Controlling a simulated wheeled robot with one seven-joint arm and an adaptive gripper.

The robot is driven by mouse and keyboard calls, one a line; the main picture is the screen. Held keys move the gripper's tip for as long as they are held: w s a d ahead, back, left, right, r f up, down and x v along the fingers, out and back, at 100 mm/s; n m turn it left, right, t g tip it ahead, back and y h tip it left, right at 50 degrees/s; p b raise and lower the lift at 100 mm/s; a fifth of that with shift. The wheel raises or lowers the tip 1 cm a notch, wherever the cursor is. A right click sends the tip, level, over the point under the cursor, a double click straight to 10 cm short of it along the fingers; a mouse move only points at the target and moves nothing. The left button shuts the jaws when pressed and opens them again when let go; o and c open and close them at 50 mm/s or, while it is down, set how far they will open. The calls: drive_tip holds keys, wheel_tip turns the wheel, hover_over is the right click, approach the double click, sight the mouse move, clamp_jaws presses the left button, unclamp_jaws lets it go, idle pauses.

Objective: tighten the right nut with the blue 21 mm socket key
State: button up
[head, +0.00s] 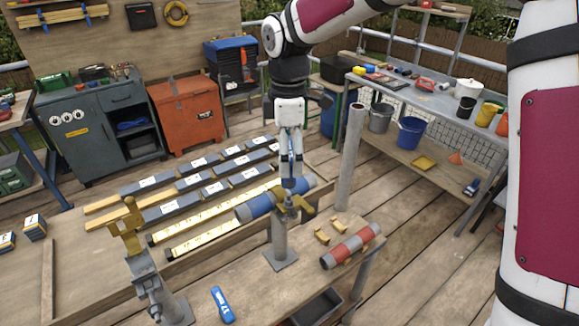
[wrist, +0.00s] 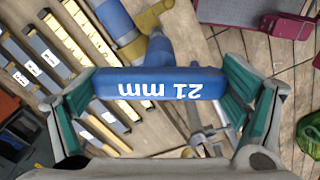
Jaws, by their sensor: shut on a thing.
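The blue 21 mm socket key (wrist: 165,84) is held crosswise between the fingers of my gripper (head: 291,181), with its printed handle facing the wrist camera. My gripper is shut on it, directly above the middle stand. Under it, a yellow clamp (head: 306,204) holds a blue and grey pipe (head: 258,207) on a grey post (head: 280,238). The key's shaft (wrist: 158,52) points away from the wrist camera toward this clamp. The right nut is hidden or too small to make out, and I cannot tell whether the socket sits on it.
A second blue key (head: 222,305) lies on the front bench. A stand with a yellow clamp (head: 128,222) rises at the left. A grey and red pipe (head: 352,246) and loose yellow clamp parts (head: 323,236) lie at the right. A tall grey post (head: 349,155) stands behind.

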drive_tip(key=shift+w+r, duration=0.15)
drive_tip(key=shift+r, duration=0.05)
drive_tip(key=shift+d+f, duration=0.1)
drive_tip(key=shift+f, duration=0.3)
drive_tip(key=shift+f+b, duration=0.8)
drive_tip(key=shift+f, duration=2.4)
drive_tip(key=m, duration=0.3)
drive_tip(key=shift+w, duration=0.1)
drive_tip(key=m, duration=1.2)
